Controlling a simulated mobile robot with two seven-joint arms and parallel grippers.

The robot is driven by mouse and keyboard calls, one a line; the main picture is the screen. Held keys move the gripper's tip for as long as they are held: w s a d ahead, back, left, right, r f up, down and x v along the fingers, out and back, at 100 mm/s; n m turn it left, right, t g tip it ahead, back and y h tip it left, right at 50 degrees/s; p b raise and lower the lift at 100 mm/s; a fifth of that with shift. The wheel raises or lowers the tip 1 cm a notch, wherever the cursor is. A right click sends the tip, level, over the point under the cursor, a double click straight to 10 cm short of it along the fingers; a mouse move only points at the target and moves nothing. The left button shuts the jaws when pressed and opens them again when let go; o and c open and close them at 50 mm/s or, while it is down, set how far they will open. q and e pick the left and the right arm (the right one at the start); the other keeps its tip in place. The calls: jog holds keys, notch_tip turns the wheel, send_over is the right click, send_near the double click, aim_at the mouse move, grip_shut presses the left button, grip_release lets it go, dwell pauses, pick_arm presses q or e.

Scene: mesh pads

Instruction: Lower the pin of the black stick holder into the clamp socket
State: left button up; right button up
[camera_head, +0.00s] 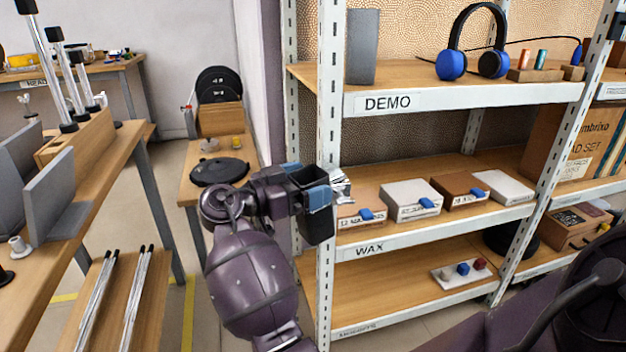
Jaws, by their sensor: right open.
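My right gripper (312,188) is in the middle of the picture, in front of the shelf post, at the end of my purple arm. It is open, and I see nothing held in it. I cannot pick out the black stick holder or its pin with certainty. A small dark thing (5,276) is cut off by the left edge, on the left bench. Near it stands a white spool-like piece (18,246); I cannot tell whether it is the clamp socket. Grey upright plates (50,195) stand beside it. The right gripper is well to the right of these things. My left gripper is not in view.
The left bench (125,150) carries a wooden block (78,140) with upright silver sticks. The metal shelving (328,120) stands close by the gripper, with small boxes (410,200) and blue headphones (472,50). Floor shows between bench and shelving.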

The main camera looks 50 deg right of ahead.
pick_arm(q)
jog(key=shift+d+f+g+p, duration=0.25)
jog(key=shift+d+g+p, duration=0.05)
jog(key=shift+p, duration=0.3)
pick_arm(e)
jog(key=v, duration=0.9)
jog(key=shift+a, duration=0.2)
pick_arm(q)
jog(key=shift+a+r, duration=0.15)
